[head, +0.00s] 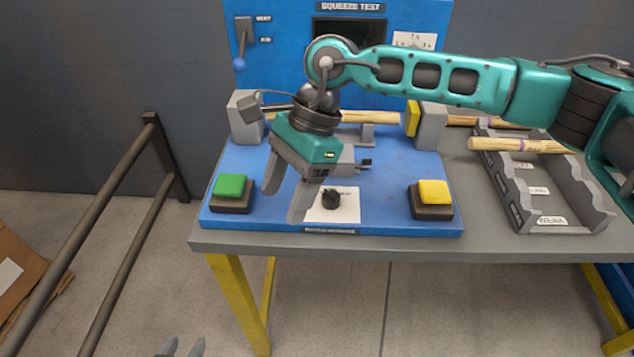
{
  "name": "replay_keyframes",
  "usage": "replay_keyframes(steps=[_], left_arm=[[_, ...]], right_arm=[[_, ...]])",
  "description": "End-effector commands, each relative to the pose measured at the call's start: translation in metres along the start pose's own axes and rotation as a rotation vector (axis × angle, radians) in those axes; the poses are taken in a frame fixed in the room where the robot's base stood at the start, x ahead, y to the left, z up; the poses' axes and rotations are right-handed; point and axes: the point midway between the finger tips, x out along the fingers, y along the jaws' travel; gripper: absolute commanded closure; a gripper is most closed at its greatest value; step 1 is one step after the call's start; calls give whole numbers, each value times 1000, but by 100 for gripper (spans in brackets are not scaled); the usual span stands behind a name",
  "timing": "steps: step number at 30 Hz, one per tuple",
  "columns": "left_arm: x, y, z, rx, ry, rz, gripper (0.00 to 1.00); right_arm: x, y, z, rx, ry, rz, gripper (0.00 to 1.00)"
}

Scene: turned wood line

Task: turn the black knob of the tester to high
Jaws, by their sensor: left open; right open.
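The tester (385,215) is a blue bench unit with a blue back panel marked "SQUEEZE TEST". Its black knob (331,198) sits on a white dial plate (346,212) at the front middle; the dial's markings are too small to read, so I cannot tell the knob's setting. My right gripper (282,205) is open, pointing down just left of the knob, its nearer finger overlapping the plate's left edge in the picture. I cannot tell whether it touches anything. My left gripper (183,347) is open and empty, only its fingertips showing at the bottom edge, low before the table.
A green button (230,186) is left of the dial, a yellow button (433,191) right. A wooden piece (370,117) lies across the tester's clamps behind my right gripper. A grey sorting tray (517,208) holds turned wood at right. A railing (118,180) stands left.

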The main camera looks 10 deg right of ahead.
Motion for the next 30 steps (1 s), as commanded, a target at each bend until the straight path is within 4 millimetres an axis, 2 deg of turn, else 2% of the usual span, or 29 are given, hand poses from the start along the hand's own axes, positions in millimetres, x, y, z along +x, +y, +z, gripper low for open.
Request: replay_keyframes(steps=[1, 4, 7, 11, 17, 24, 30], left_arm=[[0, 0, 0, 0, 0, 0, 57], [0, 0, -1, 0, 0, 0, 57], [0, 0, -1, 0, 0, 0, 57], [0, 0, -1, 0, 0, 0, 57], [-1, 0, -2, 0, 0, 0, 57], [-2, 0, -3, 0, 0, 0, 57], [-2, 0, -3, 0, 0, 1, 57]], right_arm=[[-19, -5, -21, -28, 111, -15, 37], [-50, -8, -56, -67, 290, -18, 37], [-73, -9, -77, -81, 402, -15, 37], [-84, -9, -89, -86, 463, -10, 37], [-64, -9, -100, -86, 467, -7, 37], [-19, -10, -122, -86, 465, -7, 37], [12, -12, -137, -87, 464, -8, 37]])
